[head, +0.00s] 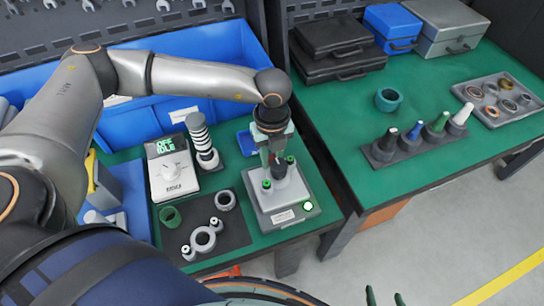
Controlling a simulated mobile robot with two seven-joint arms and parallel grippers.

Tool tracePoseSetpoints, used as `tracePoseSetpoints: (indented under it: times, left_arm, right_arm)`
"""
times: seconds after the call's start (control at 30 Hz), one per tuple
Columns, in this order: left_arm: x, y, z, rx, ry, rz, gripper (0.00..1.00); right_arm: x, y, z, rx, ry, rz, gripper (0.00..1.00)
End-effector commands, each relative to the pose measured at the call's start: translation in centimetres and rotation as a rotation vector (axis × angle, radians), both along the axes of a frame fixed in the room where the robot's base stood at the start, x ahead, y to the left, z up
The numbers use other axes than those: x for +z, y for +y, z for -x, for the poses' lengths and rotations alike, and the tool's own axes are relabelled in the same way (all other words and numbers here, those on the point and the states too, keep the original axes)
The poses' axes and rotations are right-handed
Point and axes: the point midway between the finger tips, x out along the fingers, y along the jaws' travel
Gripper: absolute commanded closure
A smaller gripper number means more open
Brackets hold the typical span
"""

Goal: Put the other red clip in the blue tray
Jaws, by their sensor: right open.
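A small blue tray (245,143) stands on the bench, just left of my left gripper and partly hidden behind it. My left gripper (275,160) points down over a grey test device (287,207) with green knobs and a lit green button. Its fingers are seen nearly edge-on, around or in front of a dark part of the device; I cannot tell whether they hold anything. No red clip can be made out clearly; one may be hidden by the gripper. The fingertips of my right gripper (385,298) show at the bottom edge, apart and empty.
A dark mat (232,238) holds several rings. On the right bench are a teal ring (388,100), a rack of cones (384,161) and a parts tray (498,120). A gap separates the benches.

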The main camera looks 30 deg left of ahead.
Motion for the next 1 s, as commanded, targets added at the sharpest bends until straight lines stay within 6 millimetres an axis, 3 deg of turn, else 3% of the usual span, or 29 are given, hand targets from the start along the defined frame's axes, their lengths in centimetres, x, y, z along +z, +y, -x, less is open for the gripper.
tracePoseSetpoints:
  times: [0.73,1.0]
  left_arm:
    - [2.8,0.0,0.0,0.0,-0.001,0.001,1.0]
    - [3.0,0.0,0.0,0.0,-0.001,0.001,1.0]
  right_arm:
    - [1.7,0.0,0.0,0.0,0.0,0.0,0.24]
    - [1.7,0.0,0.0,0.0,0.0,0.0,0.24]
